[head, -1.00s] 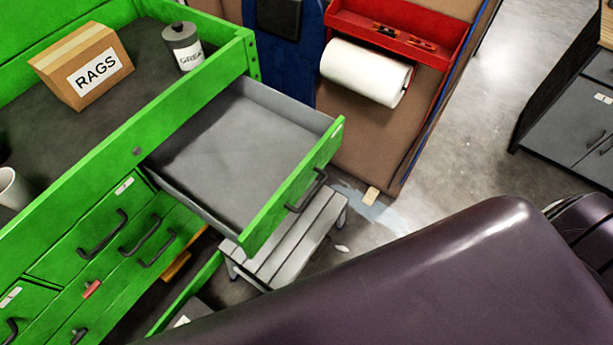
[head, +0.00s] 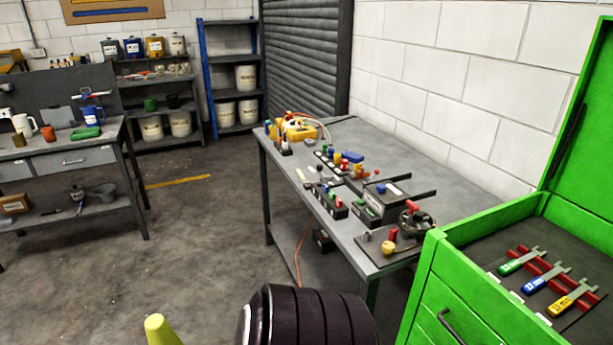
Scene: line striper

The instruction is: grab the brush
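I cannot make out a brush for certain in the head view. Neither of my grippers is in view.
A grey workbench (head: 460,190) with coloured parts stands in the middle. A green tool cabinet (head: 418,295) holding several wrenches is at the right. The left workbench (head: 62,145) stands across open floor (head: 190,235). A yellow cone (head: 160,330) is at the bottom.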

